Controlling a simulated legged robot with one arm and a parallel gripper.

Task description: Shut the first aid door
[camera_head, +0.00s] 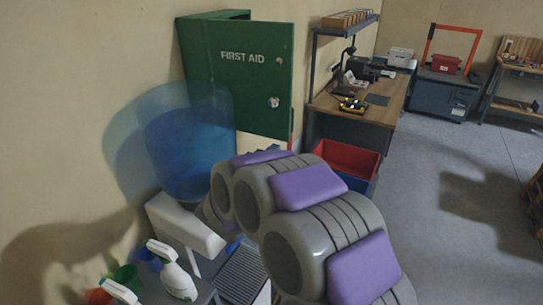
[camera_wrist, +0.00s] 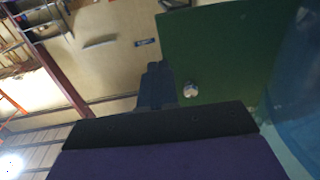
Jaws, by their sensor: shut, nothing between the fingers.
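The green first aid cabinet (camera_head: 191,58) hangs on the left wall in the head view. Its door (camera_head: 240,85), lettered FIRST AID, seems to stand ajar, its right edge out past the box. A silver handle (camera_head: 273,102) is on the door's right side. In the wrist view the door (camera_wrist: 225,50) fills the upper right, with the round handle (camera_wrist: 190,90) near its lower left. My gripper (camera_wrist: 156,68) is shut and empty, just left of the handle; I cannot tell whether it touches the door. In the head view my arm hides the gripper.
A translucent blue water bottle (camera_head: 187,145) stands left of my arm, in front of the cabinet. Spray bottles (camera_head: 172,272) stand at lower left. A red bin (camera_head: 347,158) and a workbench (camera_head: 375,113) are beyond the door. Open floor (camera_head: 470,200) lies to the right.

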